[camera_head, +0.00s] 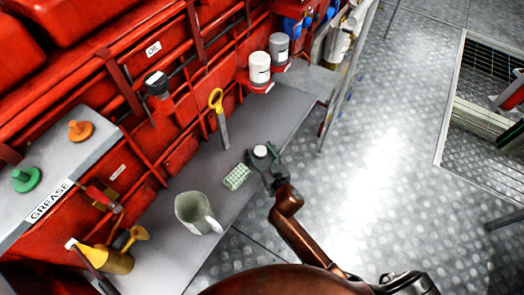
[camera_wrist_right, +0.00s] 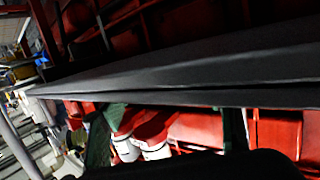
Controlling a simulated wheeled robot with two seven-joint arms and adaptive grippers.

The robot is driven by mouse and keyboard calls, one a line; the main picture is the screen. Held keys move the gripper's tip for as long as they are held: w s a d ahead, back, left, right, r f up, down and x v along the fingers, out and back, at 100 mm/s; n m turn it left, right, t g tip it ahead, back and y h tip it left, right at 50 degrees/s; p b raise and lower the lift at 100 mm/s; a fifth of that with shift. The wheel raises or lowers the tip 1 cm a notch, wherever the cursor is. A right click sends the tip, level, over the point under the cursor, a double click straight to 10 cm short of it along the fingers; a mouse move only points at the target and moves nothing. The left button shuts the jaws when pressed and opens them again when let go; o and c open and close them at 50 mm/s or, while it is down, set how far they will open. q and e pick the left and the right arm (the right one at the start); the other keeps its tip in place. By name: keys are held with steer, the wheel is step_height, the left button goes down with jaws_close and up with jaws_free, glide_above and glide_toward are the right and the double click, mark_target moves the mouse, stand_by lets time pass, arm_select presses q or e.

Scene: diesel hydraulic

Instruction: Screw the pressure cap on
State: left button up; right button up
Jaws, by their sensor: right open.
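A small white round piece (camera_head: 260,151), which may be the pressure cap, shows between the fingers of my right gripper (camera_head: 263,164) at the front edge of the grey bench (camera_head: 262,118). The gripper is open; I cannot tell whether it touches this piece. In the wrist view, the dark green fingers of the right gripper (camera_wrist_right: 168,138) are spread wide, and no cap can be made out between them. A dark cylindrical fitting with a pale top (camera_head: 157,85) stands against the red frame; I cannot tell whether it is the cap's seat. My left gripper is out of view.
A green checked block (camera_head: 237,177), a pale mug (camera_head: 194,212) and a yellow-handled tool (camera_head: 217,108) are on or over the bench. White (camera_head: 259,68) and grey (camera_head: 279,48) canisters stand at the back. The metal floor (camera_head: 390,130) to the right is mostly clear.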

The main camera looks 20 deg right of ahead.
steer(key=shift+c, duration=0.4)
steer(key=c, duration=1.2)
steer(key=shift+r, duration=0.2)
